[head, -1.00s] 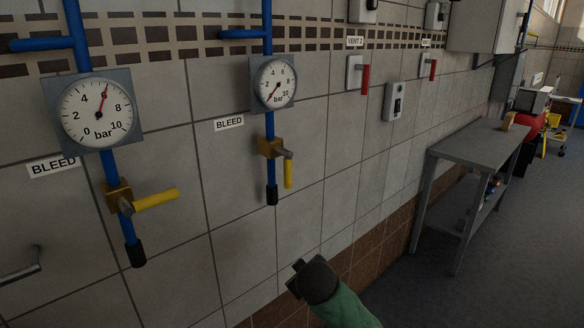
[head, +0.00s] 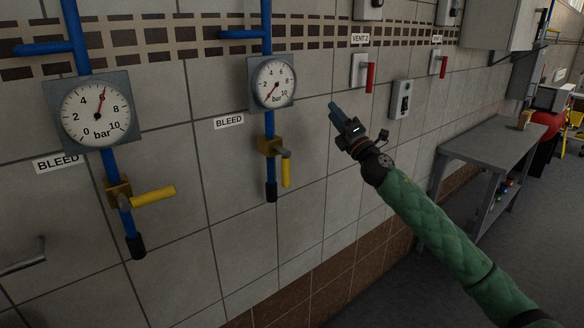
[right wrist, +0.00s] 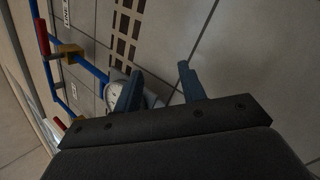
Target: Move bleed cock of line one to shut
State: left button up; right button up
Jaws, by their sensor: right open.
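Two bleed cocks with yellow levers sit on vertical blue pipes on the tiled wall. The left cock's lever (head: 153,196) sticks out sideways to the right, across its pipe; the right cock's lever (head: 286,172) hangs straight down, along its pipe. Each has a BLEED label, (head: 58,162) and (head: 228,122); I cannot read a line number on either. The left gauge (head: 97,114) reads between 5 and 6 bar, the right gauge (head: 273,83) near 0. My right gripper (head: 335,110) is open and empty, right of the right cock and higher; its spread fingers (right wrist: 160,86) show in the wrist view.
Red levers (head: 370,76) and switch boxes (head: 401,99) are on the wall to the right. A grey bench (head: 490,142) stands against the wall further right. A grey metal handle (head: 24,262) is at the lower left. The wrist view shows a red-handled valve (right wrist: 42,36).

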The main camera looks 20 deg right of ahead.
jog(key=s+a+f+n+g+y, duration=0.1)
jog(key=a+f+n+g+y, duration=0.6)
jog(key=n, duration=0.6)
pick_arm(q)
notch_tip(320, 180, down, 16)
jog(key=s+a+p, duration=0.1)
jog(key=s+p, duration=0.1)
jog(key=p, duration=0.1)
jog(key=shift+s+t+p, duration=0.3)
jog(key=shift+t+p, duration=0.1)
pick_arm(e)
jog(key=n+g+y, duration=0.2)
jog(key=n+g, duration=0.7)
send_over(286, 186)
jog(key=w, duration=0.1)
jog(key=f, duration=0.5)
jog(key=shift+d, duration=0.2)
grip_shut()
